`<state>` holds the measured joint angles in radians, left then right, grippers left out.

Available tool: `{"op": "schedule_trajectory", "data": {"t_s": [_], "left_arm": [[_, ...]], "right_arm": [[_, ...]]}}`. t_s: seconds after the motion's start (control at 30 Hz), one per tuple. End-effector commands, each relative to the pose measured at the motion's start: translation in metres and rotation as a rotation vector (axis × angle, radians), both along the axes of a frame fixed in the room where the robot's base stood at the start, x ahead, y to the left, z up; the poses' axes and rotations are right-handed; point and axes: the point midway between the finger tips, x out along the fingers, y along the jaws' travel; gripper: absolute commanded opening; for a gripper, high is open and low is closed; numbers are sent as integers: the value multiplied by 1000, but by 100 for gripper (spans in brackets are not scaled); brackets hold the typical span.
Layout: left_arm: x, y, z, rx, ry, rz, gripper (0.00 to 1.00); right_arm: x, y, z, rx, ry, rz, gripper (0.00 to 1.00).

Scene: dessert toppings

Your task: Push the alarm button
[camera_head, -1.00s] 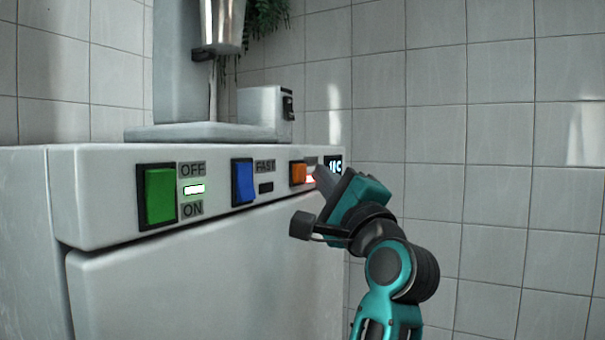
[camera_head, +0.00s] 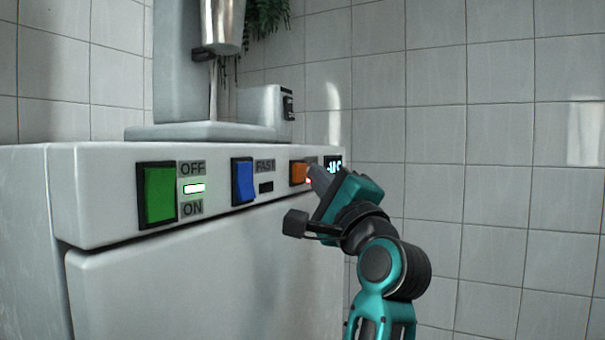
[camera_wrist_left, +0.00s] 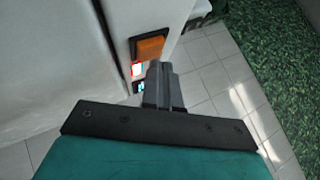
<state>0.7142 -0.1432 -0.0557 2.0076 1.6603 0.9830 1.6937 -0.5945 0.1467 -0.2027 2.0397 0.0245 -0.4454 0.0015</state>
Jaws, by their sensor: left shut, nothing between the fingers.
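The orange button (camera_head: 298,173) sits in a dark frame at the right end of the white machine's front panel. Its label is mostly hidden, so I cannot read whether it says alarm. It also shows in the left wrist view (camera_wrist_left: 151,47), with a small red-lit indicator (camera_wrist_left: 137,69) beside it. My left gripper (camera_head: 314,177) is shut and empty. In the head view its fingertips overlap the button's right edge. In the left wrist view the fingertips (camera_wrist_left: 161,68) are just off the button's edge; I cannot tell if they touch. My right gripper is not in view.
The same panel (camera_head: 110,165) carries a green switch (camera_head: 160,194) and a blue switch (camera_head: 243,181). A small lit display (camera_head: 334,165) is at the panel's right end. A mixer with a metal cup (camera_head: 222,25) stands on top. Tiled wall lies behind.

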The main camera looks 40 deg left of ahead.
Motion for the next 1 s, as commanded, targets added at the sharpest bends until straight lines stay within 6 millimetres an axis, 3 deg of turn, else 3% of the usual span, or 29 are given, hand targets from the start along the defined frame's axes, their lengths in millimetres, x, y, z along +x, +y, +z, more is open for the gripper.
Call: {"op": "schedule_trajectory", "data": {"t_s": [1.0], "left_arm": [[-2,7,0,-1,0,1,0]], "right_arm": [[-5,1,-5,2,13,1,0]]}}
